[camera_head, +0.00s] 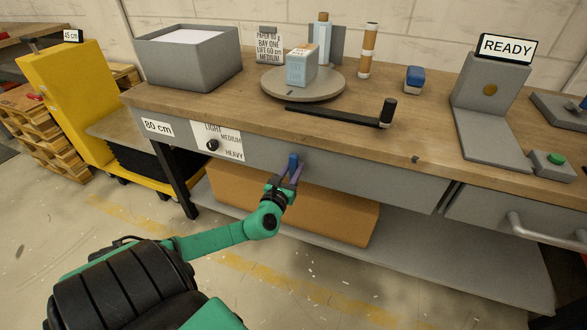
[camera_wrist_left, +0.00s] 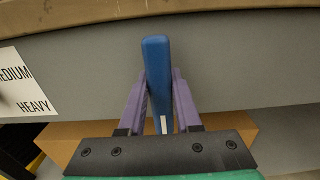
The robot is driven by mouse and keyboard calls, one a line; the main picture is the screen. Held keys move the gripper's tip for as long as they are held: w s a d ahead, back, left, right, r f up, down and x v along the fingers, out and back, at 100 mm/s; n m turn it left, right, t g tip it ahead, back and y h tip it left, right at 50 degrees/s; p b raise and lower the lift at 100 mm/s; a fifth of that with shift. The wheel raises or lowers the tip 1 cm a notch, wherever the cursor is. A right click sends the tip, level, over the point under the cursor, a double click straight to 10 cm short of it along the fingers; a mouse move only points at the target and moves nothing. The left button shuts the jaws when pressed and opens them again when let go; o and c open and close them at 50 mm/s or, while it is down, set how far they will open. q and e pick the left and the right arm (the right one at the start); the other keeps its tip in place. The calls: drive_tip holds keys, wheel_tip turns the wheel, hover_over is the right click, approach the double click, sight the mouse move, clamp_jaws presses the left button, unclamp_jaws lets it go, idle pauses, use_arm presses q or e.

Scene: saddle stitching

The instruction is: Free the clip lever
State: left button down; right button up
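A blue lever-like piece (camera_head: 293,161) stands upright in front of the bench's grey front panel. In the left wrist view the blue piece (camera_wrist_left: 157,70) lies between the purple fingers of my left gripper (camera_wrist_left: 160,85), its top reaching past the fingertips. The fingers look closed against its two sides. A small white stripe shows low on it. Its lower end is hidden, and I cannot tell whether it is fixed to the panel. In the head view my left gripper (camera_head: 289,172) is at the bench front. My right gripper is not in view.
A LIGHT/MEDIUM/HEAVY dial (camera_head: 212,145) is left of my gripper. A cardboard box (camera_head: 335,212) sits below.

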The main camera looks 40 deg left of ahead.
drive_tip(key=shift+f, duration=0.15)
